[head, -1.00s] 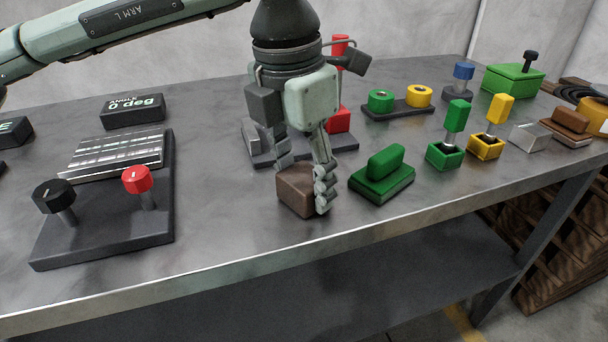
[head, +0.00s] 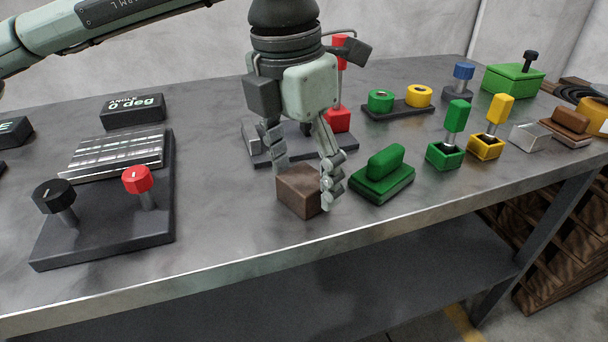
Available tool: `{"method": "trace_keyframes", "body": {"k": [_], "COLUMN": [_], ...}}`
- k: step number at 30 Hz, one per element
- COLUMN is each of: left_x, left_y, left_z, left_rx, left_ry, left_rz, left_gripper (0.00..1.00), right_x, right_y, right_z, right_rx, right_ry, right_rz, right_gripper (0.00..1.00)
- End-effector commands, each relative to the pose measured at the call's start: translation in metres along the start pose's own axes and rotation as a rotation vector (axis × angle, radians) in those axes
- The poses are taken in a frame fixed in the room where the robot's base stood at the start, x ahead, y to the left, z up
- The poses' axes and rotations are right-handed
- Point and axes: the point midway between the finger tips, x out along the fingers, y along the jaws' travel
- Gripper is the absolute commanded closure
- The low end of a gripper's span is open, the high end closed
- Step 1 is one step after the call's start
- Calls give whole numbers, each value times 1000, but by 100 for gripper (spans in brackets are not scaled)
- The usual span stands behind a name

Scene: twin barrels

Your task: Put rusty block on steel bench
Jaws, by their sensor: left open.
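The rusty block (head: 300,192) is a small brown cube on the steel bench (head: 230,221), near the front edge in the middle. My left gripper (head: 303,180) comes down from above with its fingers apart. One finger is at the right side of the block, partly in front of it, and the other is behind and to the left. The block rests on the bench top; I cannot tell whether a finger touches it. My right gripper is not in view.
A green block on a base (head: 383,174) stands close to the right of the gripper. A knob panel (head: 110,225) is at left. Behind is a dark base with a red part (head: 337,120). Green (head: 445,155) and yellow (head: 487,147) sockets are farther right. Bench front is clear.

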Motion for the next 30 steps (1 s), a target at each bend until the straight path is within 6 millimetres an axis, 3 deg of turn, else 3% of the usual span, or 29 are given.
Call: {"method": "trace_keyframes", "body": {"k": [9, 15, 30], "left_x": [-71, -100, -110], "left_y": [0, 0, 0], "left_z": [1, 1, 0], "left_rx": [-1, -2, 0], "left_ry": [-4, -3, -1], "left_rz": [3, 1, 1], "left_gripper": [28, 28, 28], "right_x": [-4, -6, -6], "right_y": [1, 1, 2], "right_z": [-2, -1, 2], "right_rx": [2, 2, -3], "right_ry": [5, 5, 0], "right_rz": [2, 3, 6], "right_gripper": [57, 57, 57]}}
